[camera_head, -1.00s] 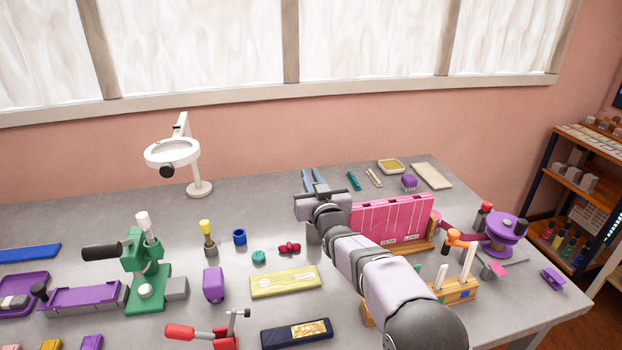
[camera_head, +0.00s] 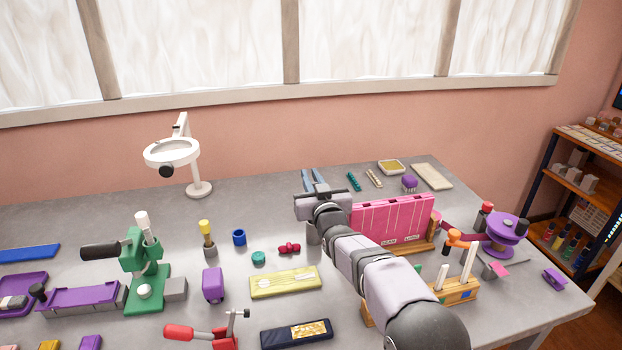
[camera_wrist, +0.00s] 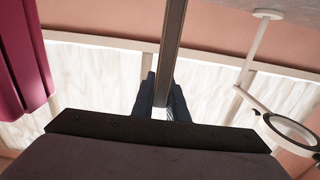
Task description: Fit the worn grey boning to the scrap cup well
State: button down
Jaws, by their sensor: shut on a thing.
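My gripper (camera_head: 313,179) points toward the window, level above the middle of the table in the head view. In the wrist view its two blue fingers (camera_wrist: 163,100) are shut on a long, thin grey strip, the worn grey boning (camera_wrist: 172,45). The strip runs away from the fingertips toward the top of that view. In the head view the boning cannot be made out. A grey cup-like piece (camera_head: 312,234) stands just below the gripper, partly hidden by my arm; I cannot tell whether it is the scrap cup.
A pink slotted rack (camera_head: 395,217) on a wooden base stands close right of my gripper. A white magnifier lamp (camera_head: 198,188) stands at the back left. A blue cup (camera_head: 239,237), a green press (camera_head: 147,270) and a yellow-green box (camera_head: 285,282) are to the left.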

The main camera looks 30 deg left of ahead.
jog(key=shift+f+b, duration=0.3)
jog(key=shift+b, duration=0.3)
jog(key=shift+f+b, duration=1.2)
jog(key=shift+b, duration=0.05)
jog(key=shift+f, duration=0.2)
jog(key=shift+f+b, duration=1.05)
jog(key=shift+b, duration=0.05)
jog(key=c, duration=1.7)
grip_release()
jog(key=shift+r, duration=0.1)
jog(key=shift+o, duration=0.2)
jog(key=shift+s+d, duration=0.15)
jog(key=b+v, duration=0.2)
jog(key=v, duration=0.5)
jog(key=shift+r, duration=0.15)
